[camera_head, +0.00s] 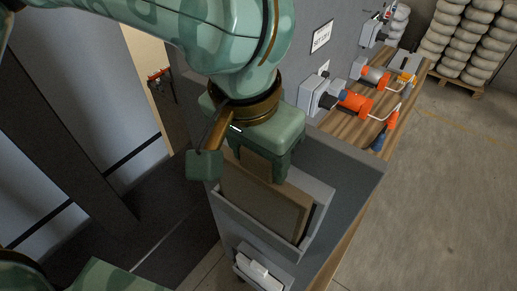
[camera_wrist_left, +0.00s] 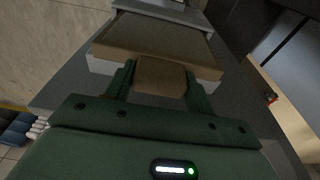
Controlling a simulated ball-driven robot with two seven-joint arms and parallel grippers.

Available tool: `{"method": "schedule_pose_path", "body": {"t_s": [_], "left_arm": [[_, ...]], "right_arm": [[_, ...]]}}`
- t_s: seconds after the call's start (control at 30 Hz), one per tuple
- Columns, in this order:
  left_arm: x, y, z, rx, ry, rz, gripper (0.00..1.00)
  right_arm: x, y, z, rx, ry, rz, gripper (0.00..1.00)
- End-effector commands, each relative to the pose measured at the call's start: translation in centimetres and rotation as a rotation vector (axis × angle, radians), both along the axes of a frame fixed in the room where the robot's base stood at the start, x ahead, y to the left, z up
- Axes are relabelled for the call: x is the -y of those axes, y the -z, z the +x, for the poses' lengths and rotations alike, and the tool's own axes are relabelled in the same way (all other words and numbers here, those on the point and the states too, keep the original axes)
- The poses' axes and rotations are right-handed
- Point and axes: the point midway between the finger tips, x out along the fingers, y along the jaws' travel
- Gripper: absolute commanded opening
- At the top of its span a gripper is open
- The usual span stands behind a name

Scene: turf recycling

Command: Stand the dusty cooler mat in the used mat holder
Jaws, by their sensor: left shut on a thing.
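The dusty cooler mat (camera_head: 262,205) is a flat brown panel with a small block-like tab at its top edge. My left gripper (camera_head: 265,168) is shut on this tab from above. The used mat holder (camera_head: 255,232) is a grey open-topped box on the side of a grey cabinet. The mat stands nearly upright there, its lower part hidden behind the holder's front wall. I cannot tell whether it touches the bottom. In the left wrist view the tab (camera_wrist_left: 160,77) sits between both fingers, with the mat (camera_wrist_left: 150,42) beyond. My right gripper is out of view.
A wooden bench (camera_head: 400,90) with orange and grey devices (camera_head: 357,101) lies behind the cabinet. A small light-grey box (camera_head: 260,268) is below the holder. Stacked white rolls (camera_head: 462,40) stand at the back right. The concrete floor (camera_head: 445,190) at right is clear.

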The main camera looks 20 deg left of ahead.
Motion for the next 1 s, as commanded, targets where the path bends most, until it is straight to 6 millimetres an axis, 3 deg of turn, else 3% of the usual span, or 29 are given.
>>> {"method": "schedule_pose_path", "body": {"t_s": [0.2,0.23,0.3,0.33,0.6,0.73,0.87,1.0], "left_arm": [[0.0,0.6,0.0,-0.001,0.000,-0.001,0.24],[0.0,0.6,0.0,-0.001,-0.001,-0.001,0.57],[0.0,0.5,0.0,-0.001,-0.001,-0.001,0.76],[0.0,0.5,0.0,-0.001,-0.001,-0.001,0.80],[0.0,0.4,0.0,0.000,-0.001,0.000,0.80],[-0.1,-0.7,-0.1,0.003,-0.002,0.000,0.80],[-0.2,-3.4,-0.5,0.007,-0.003,-0.001,0.80],[-0.4,-7.4,-1.1,0.009,-0.003,-0.003,0.80]], "right_arm": [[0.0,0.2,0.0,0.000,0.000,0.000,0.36],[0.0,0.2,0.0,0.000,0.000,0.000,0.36],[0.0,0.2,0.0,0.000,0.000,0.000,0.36],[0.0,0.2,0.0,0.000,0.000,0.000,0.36],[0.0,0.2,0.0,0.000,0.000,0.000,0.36],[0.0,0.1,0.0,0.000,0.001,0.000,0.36],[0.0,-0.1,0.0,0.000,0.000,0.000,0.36],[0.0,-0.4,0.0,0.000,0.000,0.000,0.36]]}}
